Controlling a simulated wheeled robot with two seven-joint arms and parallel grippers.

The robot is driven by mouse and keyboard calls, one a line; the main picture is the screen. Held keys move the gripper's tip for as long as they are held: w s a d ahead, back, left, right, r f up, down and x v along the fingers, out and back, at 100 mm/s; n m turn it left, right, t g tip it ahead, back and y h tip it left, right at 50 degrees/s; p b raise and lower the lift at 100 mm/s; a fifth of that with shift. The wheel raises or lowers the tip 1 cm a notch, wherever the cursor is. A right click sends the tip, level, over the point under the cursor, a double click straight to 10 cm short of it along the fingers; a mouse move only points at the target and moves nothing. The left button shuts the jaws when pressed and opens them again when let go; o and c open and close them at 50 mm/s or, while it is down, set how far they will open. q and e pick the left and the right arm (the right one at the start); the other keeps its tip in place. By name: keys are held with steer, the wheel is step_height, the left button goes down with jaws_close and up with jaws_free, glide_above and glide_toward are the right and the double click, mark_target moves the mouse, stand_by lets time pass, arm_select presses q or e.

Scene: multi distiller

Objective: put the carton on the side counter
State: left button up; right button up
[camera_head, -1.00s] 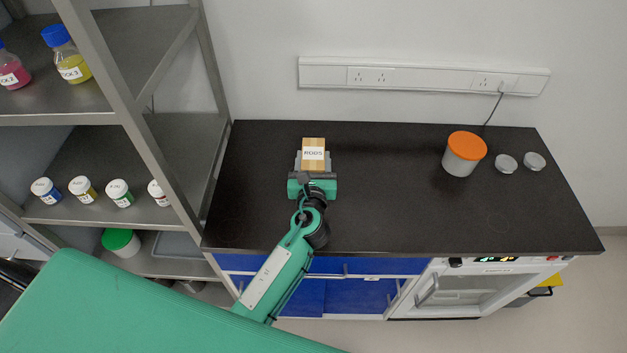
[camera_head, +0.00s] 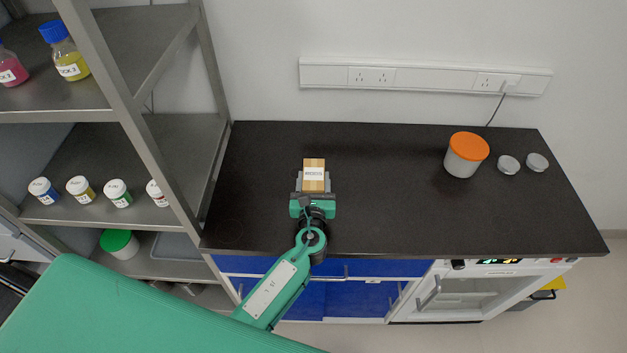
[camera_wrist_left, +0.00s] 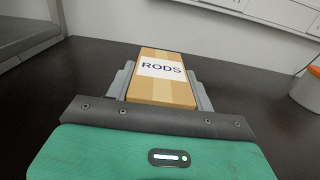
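The carton (camera_head: 313,166) is a small tan box with a white label; in the left wrist view the label on the carton (camera_wrist_left: 161,83) reads RODS. My left gripper (camera_head: 313,184) has one grey finger on each side of the carton, and the fingers look pressed against its sides. The carton is over the black side counter (camera_head: 390,205); I cannot tell whether it touches the top. The left gripper's fingers also show in the left wrist view (camera_wrist_left: 160,88). My right gripper is in neither current view.
An orange-lidded container (camera_head: 466,155) and two small grey lids (camera_head: 508,164) stand at the counter's right. A metal shelf (camera_head: 140,90) with bottles and jars stands at the left. A socket strip (camera_head: 425,77) runs along the back wall. The middle of the counter is clear.

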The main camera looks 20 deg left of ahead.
arm_select(q)
steer(key=o, duration=0.4)
steer(key=shift+c, duration=0.2)
steer(key=shift+r, duration=0.1)
steer(key=b+v, duration=0.2)
steer(key=v, duration=0.8)
steer(key=shift+s, duration=0.35)
steer(key=shift+s+d+r+b, duration=0.1)
steer(key=shift+s+d+b, duration=0.15)
steer(key=shift+s, duration=0.4)
